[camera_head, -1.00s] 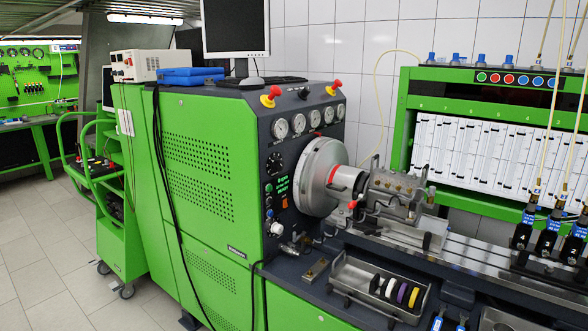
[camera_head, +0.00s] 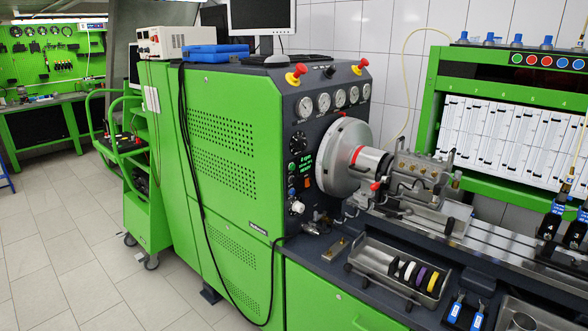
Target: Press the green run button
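The green test bench (camera_head: 225,150) fills the middle. On its dark front panel, beside the round chuck disc (camera_head: 343,158), a small green button (camera_head: 292,167) sits left of the lit green display (camera_head: 304,164). A second green button (camera_head: 517,58) is at the left end of a row on the right-hand rack, beside red and blue ones. No label on either is readable, so I cannot tell which is the run button. Neither gripper shows in the view.
Red knobs (camera_head: 297,74) and gauges (camera_head: 323,103) top the panel. A metal tray with colored rings (camera_head: 367,266) sits below the chuck. A green trolley (camera_head: 146,208) stands left of the bench. Tiled floor (camera_head: 55,255) at the left is clear.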

